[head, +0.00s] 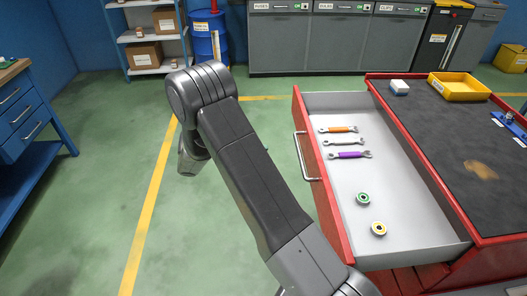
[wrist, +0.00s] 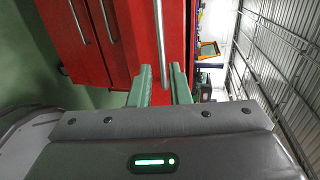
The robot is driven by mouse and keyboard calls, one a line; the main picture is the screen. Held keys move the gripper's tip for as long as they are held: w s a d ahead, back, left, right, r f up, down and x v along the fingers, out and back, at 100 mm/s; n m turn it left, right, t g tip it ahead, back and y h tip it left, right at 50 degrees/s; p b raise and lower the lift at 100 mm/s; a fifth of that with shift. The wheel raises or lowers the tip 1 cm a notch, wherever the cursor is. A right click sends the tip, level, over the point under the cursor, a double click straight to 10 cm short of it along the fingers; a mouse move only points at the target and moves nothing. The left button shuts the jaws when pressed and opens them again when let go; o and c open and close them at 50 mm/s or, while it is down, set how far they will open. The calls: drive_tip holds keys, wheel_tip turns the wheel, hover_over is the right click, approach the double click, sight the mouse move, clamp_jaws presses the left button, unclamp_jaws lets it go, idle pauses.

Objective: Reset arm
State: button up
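My arm reaches out across the head view and bends down at its far end, left of the red drawer (head: 345,240). My gripper's fingers do not show clearly there. In the wrist view my gripper (wrist: 161,84) is open, with two green fingers apart and nothing held between them. The drawer's metal handle (wrist: 163,45) appears beyond the fingertips, roughly in line with the gap. In the head view the drawer stands pulled out and its handle (head: 303,156) is clear of my arm.
A yellow bin (head: 458,88) and a white box (head: 399,88) sit on the red cabinet's dark top. A blue workbench (head: 30,120) stands left. Green floor between is free.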

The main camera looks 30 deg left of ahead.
sight(300, 154)
drive_tip(key=shift+d, duration=0.1)
drive_tip(key=p+x, duration=0.1)
drive_tip(key=x, duration=1.2)
drive_tip(key=shift+w+d, duration=0.3)
drive_tip(key=shift+s+f, duration=0.1)
